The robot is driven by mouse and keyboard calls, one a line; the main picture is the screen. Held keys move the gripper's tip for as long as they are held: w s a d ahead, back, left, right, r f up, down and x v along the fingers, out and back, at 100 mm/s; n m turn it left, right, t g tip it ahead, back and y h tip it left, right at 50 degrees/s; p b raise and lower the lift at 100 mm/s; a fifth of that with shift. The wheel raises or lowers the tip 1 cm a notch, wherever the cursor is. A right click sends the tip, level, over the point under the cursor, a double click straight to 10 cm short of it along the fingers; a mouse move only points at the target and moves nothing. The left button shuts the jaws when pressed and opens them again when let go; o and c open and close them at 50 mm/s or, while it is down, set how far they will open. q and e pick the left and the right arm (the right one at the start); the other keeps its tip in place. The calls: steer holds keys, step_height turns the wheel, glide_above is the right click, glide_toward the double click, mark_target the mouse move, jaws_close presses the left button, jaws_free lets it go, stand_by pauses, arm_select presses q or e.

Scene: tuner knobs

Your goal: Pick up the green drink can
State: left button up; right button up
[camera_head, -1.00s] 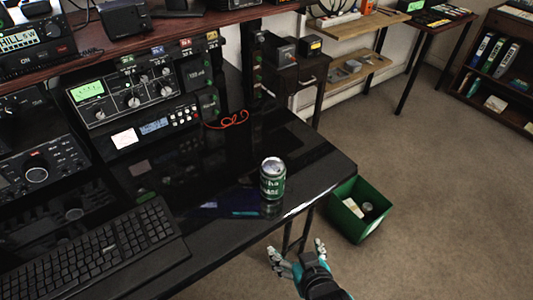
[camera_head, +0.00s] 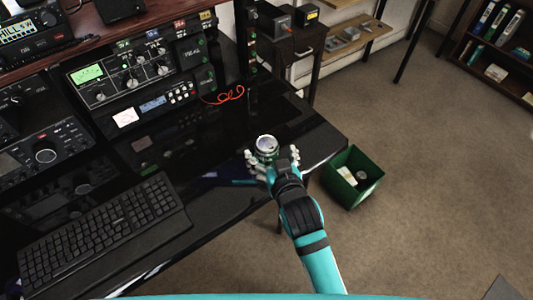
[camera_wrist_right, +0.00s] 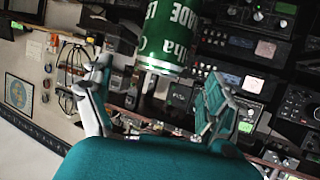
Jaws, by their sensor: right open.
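The green drink can (camera_head: 266,144) stands near the right front edge of the black desk (camera_head: 215,222). In the head view I see mainly its silver top, with my right gripper hiding most of its side. My right gripper (camera_head: 271,163) is at the can, with its fingers spread on either side. In the right wrist view the can (camera_wrist_right: 170,38) shows green with white lettering, beyond and between the open fingers of the right gripper (camera_wrist_right: 155,95). I cannot tell whether any finger touches it. My left gripper is not in view.
A black keyboard (camera_head: 104,232) lies on the desk left of the can. Radio equipment (camera_head: 125,72) and an orange cable (camera_head: 224,96) are behind it. A green bin (camera_head: 352,178) stands on the floor right of the desk. Open floor lies further right.

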mark_target(267, 147)
steer(key=x, duration=0.5)
steer(key=shift+w+a+f, duration=0.1)
steer(key=shift+w+f, duration=0.15)
steer(key=shift+f, duration=0.1)
steer(key=shift+s, duration=0.1)
steer(key=c, duration=0.9)
